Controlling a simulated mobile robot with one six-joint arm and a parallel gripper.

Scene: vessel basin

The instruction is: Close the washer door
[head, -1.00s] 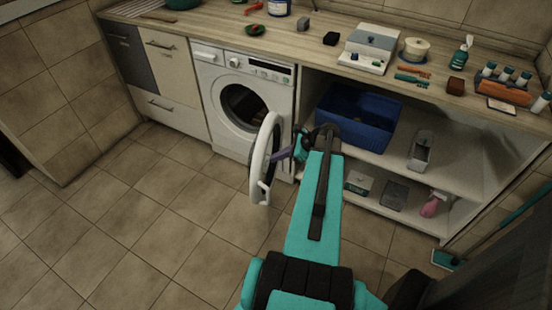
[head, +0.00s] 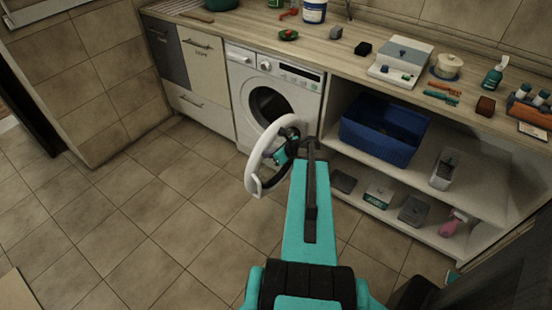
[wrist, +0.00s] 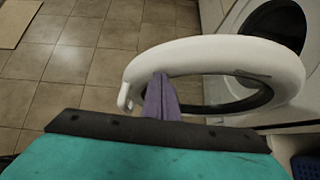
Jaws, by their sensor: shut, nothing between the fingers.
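The white washer (head: 318,108) stands under the counter, its round drum opening uncovered. Its door (head: 252,165), a white ring with a dark inner rim, stands open, sticking out into the room in front of the machine. My gripper (head: 282,156) is at the door's right side, partly seen through the ring. In the wrist view the purple fingers of my gripper (wrist: 160,82) are together and empty, overlapping the near rim of the door (wrist: 215,52). Whether the tips touch the door I cannot tell.
Open shelves right of the washer hold a blue bin (head: 385,133) and several small items. Drawers (head: 205,75) stand left of the washer. The counter (head: 345,50) above carries various objects. The tiled floor (head: 140,215) to the left is clear.

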